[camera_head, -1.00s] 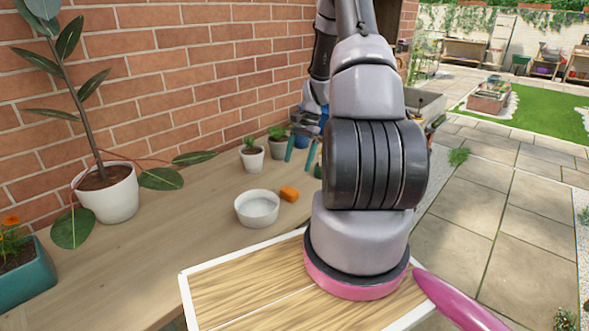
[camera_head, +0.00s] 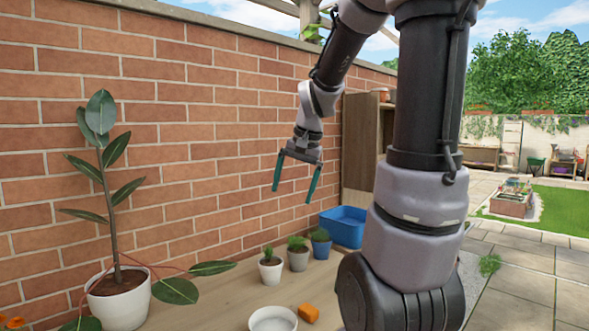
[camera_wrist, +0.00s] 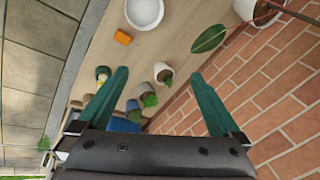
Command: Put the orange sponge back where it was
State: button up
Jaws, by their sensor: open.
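The orange sponge (camera_head: 308,313) lies on the wooden table just right of the white bowl (camera_head: 273,319). In the wrist view the sponge (camera_wrist: 122,37) lies beside the bowl (camera_wrist: 145,12), apart from it. My gripper (camera_head: 293,195) is raised well above the table in front of the brick wall. Its two green fingers are spread with nothing between them. In the wrist view my gripper (camera_wrist: 165,95) looks down at the table, with the sponge well beyond the fingertips.
Several small potted plants (camera_head: 298,254) stand in a row on the table near a blue bin (camera_head: 344,226). A large plant in a white pot (camera_head: 120,298) stands at the left. The brick wall (camera_head: 200,120) bounds the table's back. A wooden cabinet (camera_head: 360,150) stands beyond.

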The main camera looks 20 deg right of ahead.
jog(key=s+a+r+n+t, duration=0.3)
jog(key=s+a+r, duration=0.2)
jog(key=s, duration=0.7)
notch_tip(320, 180, up, 2)
jog(key=shift+s+t+y, duration=0.3)
jog(key=shift+t, duration=0.1)
